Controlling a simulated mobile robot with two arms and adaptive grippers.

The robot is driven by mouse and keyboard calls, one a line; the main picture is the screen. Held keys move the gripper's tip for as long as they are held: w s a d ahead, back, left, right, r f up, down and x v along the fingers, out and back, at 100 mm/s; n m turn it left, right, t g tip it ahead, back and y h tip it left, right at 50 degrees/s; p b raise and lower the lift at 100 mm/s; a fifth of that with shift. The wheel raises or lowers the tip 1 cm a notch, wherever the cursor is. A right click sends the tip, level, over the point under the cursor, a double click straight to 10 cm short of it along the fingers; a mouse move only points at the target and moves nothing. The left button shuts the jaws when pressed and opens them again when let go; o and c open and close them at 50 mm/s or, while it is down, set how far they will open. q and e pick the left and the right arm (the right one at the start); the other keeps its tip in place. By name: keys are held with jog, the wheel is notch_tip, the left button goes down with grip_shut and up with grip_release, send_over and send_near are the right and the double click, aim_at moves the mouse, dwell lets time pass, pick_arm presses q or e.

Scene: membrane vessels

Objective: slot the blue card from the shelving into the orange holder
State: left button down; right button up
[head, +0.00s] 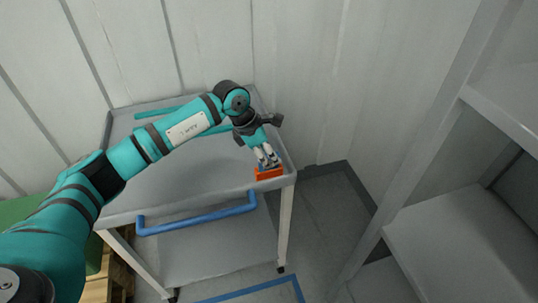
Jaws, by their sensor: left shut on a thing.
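The small orange holder (269,174) sits on the cart top, at the near right corner. My left gripper (266,163) reaches down from above, with its fingertips right over the holder. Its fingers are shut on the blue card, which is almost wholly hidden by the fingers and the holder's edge. I cannot tell whether the card is inside the holder or just above it. My right gripper is not in view.
The grey cart (185,185) has a raised rim and a blue handle (197,220) at its front. Grey shelving (450,235) stands at the right, its visible boards bare. A pale ribbed wall (300,70) is close behind the cart. Wooden slats (97,288) show at the lower left.

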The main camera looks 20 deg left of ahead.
pick_arm(q)
jog(key=shift+f, duration=0.1)
jog(key=c, duration=1.1)
grip_release()
jog(key=shift+c, duration=0.2)
jog(key=v, duration=1.2)
jog(key=shift+s+f, duration=0.1)
jog(key=shift+f, duration=0.05)
